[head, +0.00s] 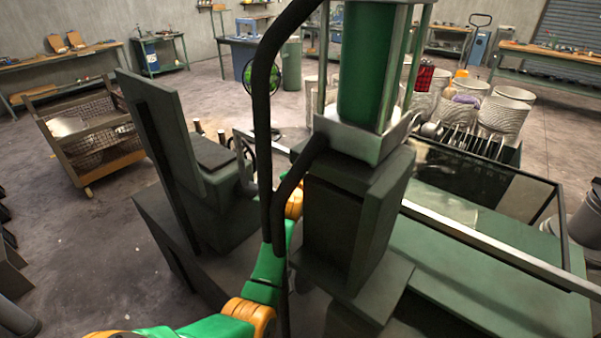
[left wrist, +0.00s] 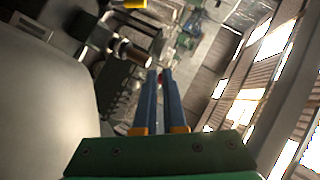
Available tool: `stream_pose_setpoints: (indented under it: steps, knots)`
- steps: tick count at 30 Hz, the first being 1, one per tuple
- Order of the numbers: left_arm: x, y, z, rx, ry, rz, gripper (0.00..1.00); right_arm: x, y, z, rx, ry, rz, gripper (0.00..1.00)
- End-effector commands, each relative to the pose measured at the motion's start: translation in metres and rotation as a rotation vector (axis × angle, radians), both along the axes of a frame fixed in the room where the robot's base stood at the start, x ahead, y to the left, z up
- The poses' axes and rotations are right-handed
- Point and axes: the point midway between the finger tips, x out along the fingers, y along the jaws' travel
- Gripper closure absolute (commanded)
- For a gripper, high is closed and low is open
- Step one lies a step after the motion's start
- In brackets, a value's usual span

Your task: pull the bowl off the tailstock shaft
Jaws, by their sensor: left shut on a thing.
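My left arm (head: 267,277) reaches in behind the green machine block, and its gripper is hidden there in the head view. In the left wrist view, the two blue fingers of my left gripper (left wrist: 159,76) are nearly together. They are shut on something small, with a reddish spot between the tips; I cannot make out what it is. A shaft with a brownish end (left wrist: 134,51) shows just left of the fingertips. A large smooth grey surface (left wrist: 45,110) fills the left; I cannot tell whether it is the bowl. No bowl shows clearly. My right gripper is not in view.
A dark green machine block (head: 345,225) with a green cylinder (head: 366,65) on top stands in front. Another machine part (head: 195,180) is at left, and a framed panel (head: 480,190) at right. A wire-basket cart (head: 95,140) stands on open floor.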

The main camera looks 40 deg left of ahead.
Motion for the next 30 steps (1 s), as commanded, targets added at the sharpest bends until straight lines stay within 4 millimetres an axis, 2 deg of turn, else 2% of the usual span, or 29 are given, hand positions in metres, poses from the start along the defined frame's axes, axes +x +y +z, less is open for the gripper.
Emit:
stream_pose_setpoints:
  steps: [8,30]
  knots:
    - [0.000,0.001,0.003,0.002,-0.003,0.001,1.00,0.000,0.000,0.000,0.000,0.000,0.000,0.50]
    - [0.000,0.001,0.053,0.003,-0.004,0.001,1.00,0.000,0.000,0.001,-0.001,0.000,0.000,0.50]
